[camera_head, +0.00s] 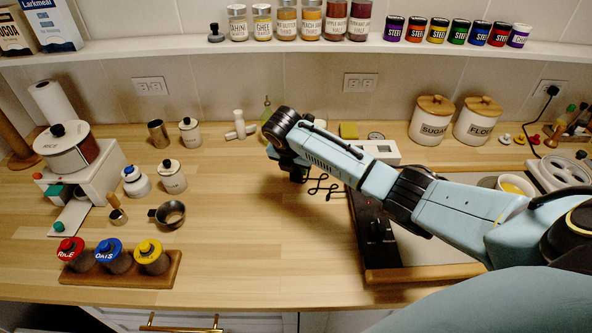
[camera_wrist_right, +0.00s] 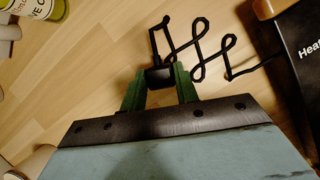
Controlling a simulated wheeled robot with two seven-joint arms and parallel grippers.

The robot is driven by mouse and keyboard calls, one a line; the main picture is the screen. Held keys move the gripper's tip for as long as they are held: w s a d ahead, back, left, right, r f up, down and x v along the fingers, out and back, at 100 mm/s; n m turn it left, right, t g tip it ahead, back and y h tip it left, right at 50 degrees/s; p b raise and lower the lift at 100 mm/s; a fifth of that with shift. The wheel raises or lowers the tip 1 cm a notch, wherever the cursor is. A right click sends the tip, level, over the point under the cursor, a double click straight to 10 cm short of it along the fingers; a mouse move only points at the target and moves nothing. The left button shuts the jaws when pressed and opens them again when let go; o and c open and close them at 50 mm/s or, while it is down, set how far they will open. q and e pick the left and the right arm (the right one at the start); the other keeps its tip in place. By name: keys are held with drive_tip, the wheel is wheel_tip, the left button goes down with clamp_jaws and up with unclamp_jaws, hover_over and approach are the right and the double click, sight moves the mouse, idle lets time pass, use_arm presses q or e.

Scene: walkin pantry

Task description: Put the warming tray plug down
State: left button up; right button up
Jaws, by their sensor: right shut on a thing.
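My right gripper (camera_head: 296,174) points down over the wooden counter, left of the warming tray. In the right wrist view its two green fingers (camera_wrist_right: 160,88) are shut on the black warming tray plug (camera_wrist_right: 159,77). The plug's black cord (camera_wrist_right: 203,52) leaves it in zigzag loops and runs right toward the warming tray (camera_wrist_right: 300,45); the cord also shows in the head view (camera_head: 323,187). The tray's dark control panel (camera_head: 373,222) faces left. In the head view the gripper hides the plug, and whether it touches the counter cannot be told. My left gripper is out of view.
Wall outlets (camera_head: 361,82) sit behind the counter; a black plug fills the right one (camera_head: 551,91). An oil bottle (camera_head: 267,108) and a white box (camera_head: 378,151) stand near my right arm.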

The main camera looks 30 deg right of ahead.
drive_tip(key=shift+f, duration=0.6)
drive_tip(key=shift+f, duration=0.1)
drive_tip(key=o, duration=1)
drive_tip(key=p+v, duration=0.1)
drive_tip(key=v, duration=1.1)
